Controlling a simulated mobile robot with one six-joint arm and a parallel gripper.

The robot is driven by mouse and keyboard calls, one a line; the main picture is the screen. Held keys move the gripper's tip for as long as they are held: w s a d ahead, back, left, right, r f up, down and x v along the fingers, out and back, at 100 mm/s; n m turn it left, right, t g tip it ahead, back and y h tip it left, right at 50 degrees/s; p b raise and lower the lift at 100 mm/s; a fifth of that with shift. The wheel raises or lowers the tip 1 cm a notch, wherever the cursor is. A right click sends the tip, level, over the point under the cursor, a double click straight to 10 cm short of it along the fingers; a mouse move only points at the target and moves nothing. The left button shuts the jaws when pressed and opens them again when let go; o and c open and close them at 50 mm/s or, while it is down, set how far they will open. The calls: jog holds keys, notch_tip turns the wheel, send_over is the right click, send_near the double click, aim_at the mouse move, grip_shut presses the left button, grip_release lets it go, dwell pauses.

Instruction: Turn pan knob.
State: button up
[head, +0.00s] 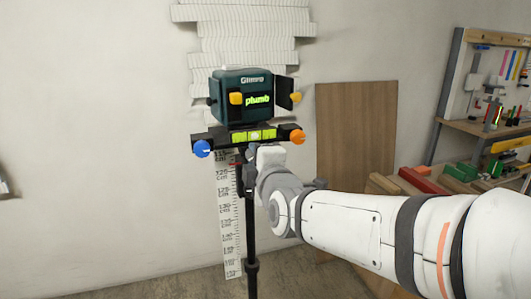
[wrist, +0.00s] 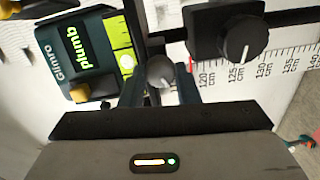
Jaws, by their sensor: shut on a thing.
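A dark green levelling device (head: 243,96) with a lit "plumb" display sits on a black bar with a green-yellow bubble level (head: 253,135), on top of a black pole (head: 250,225). In the wrist view, my gripper (wrist: 160,88) is shut on a small round grey knob (wrist: 160,70) just below the device. The knob sits between the two dark fingers. No label shows which knob is the pan knob. A larger black knob (wrist: 243,38) with a white pointer line is to its right. In the head view my wrist hides the fingers and the grey knob.
A blue knob (head: 202,148) and an orange knob (head: 298,137) are at the bar's ends. A white measuring scale (head: 230,215) stands behind the pole. A wooden board (head: 355,130) leans on the wall, and a cluttered workbench (head: 480,180) is at right. The left floor is clear.

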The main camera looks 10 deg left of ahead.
jog(key=shift+n+p, duration=1.1)
jog(key=shift+n, duration=1)
jog(key=o, duration=1)
jog(key=shift+c, duration=0.2)
jog(key=v, duration=0.7)
jog(key=shift+s+p, duration=0.4)
jog(key=shift+p, duration=0.05)
jog(key=shift+d, duration=0.2)
